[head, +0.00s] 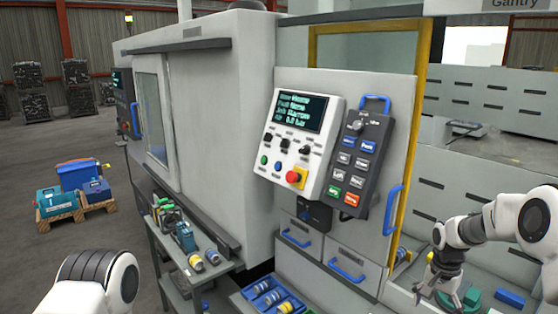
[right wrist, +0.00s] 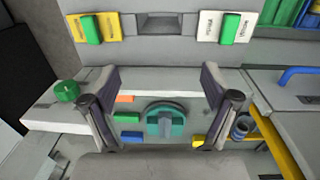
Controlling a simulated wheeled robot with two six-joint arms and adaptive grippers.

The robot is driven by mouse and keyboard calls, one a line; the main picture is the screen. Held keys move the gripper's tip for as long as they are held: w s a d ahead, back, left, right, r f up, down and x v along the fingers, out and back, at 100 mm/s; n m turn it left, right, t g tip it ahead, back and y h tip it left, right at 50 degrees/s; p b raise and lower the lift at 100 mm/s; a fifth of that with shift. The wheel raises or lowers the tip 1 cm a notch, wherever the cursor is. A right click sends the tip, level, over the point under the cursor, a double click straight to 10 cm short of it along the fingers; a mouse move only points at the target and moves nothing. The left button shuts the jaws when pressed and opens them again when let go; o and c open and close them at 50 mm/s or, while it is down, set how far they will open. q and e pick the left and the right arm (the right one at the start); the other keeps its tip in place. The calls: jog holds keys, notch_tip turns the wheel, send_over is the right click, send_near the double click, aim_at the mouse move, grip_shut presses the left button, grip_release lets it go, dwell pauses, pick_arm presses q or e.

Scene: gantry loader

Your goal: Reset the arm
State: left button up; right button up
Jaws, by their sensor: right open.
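A white control panel (head: 299,147) with a lit text screen (head: 301,112), small switches and a red button on yellow (head: 296,177) is mounted on the machine front. A dark pendant (head: 357,163) with a knob, a blue handle and several coloured keys hangs just right of it. My right gripper (head: 438,292) is low at the right, well away from both. In the right wrist view its fingers (right wrist: 163,115) are spread apart, with a round teal part (right wrist: 165,122) showing between them; contact cannot be told. Only a white link of my left arm shows; its gripper is out of frame.
Blue drawer handles (head: 347,271) stick out below the panel. A grey cart (head: 178,262) with tools stands at the left, beside a blue bin (head: 262,287). Green tabs on yellow (right wrist: 91,29) and white (right wrist: 230,27) plates line the wrist view's top. A loaded pallet (head: 58,212) lies on open floor.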

jog(key=s+a+f+n+g+b, duration=0.1)
jog(key=s+a+f+g+b, duration=0.2)
jog(key=s+f, duration=0.8)
jog(key=s+a+f+n+g+b, duration=0.1)
jog(key=s+a+f+b, duration=0.2)
jog(key=s+a+f, duration=0.7)
pick_arm(q)
notch_tip(320, 180, down, 10)
jog(key=b, duration=0.3)
jog(key=shift+w+d+r, duration=0.15)
jog(key=shift+w+r, duration=0.1)
jog(key=shift+w, duration=0.1)
pick_arm(e)
jog(key=s+f+n+t, duration=0.4)
jog(key=s+f+n, duration=0.3)
jog(key=s, duration=0.7)
jog(key=shift+s+f+t, duration=0.2)
jog(key=shift+f+t, duration=0.2)
jog(key=shift+f, duration=0.4)
jog(key=shift+s, duration=0.1)
